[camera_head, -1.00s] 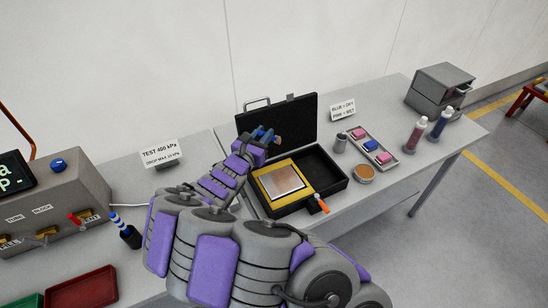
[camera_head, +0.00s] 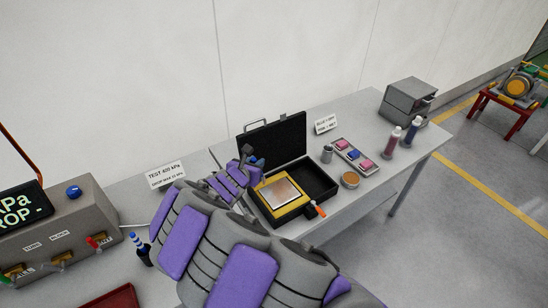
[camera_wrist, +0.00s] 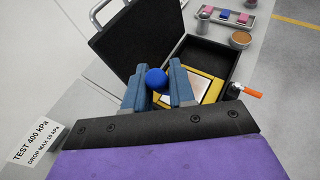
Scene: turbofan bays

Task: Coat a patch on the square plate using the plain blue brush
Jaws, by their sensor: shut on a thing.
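The square plate (camera_head: 281,191) is bare metal in a yellow frame (camera_head: 266,206), lying in the left part of an open black case. In the wrist view the plate (camera_wrist: 203,86) is partly hidden by my right finger. My gripper (camera_head: 250,160) is at the left side of the case, near the lid and behind the plate. It is shut on the plain blue brush, whose round blue end (camera_wrist: 156,79) shows between the blue-grey fingers in the wrist view. The brush's bristles are hidden. A blue-and-white striped brush (camera_head: 138,242) stands in a dark holder at left.
The raised lid (camera_head: 285,140) stands behind the plate. An orange-handled tool (camera_head: 318,209) lies at the case's front corner. A round tin (camera_head: 350,180), a tray of pink and blue blocks (camera_head: 346,150) and two bottles (camera_head: 393,139) stand to the right. A test box (camera_head: 60,235) is at left.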

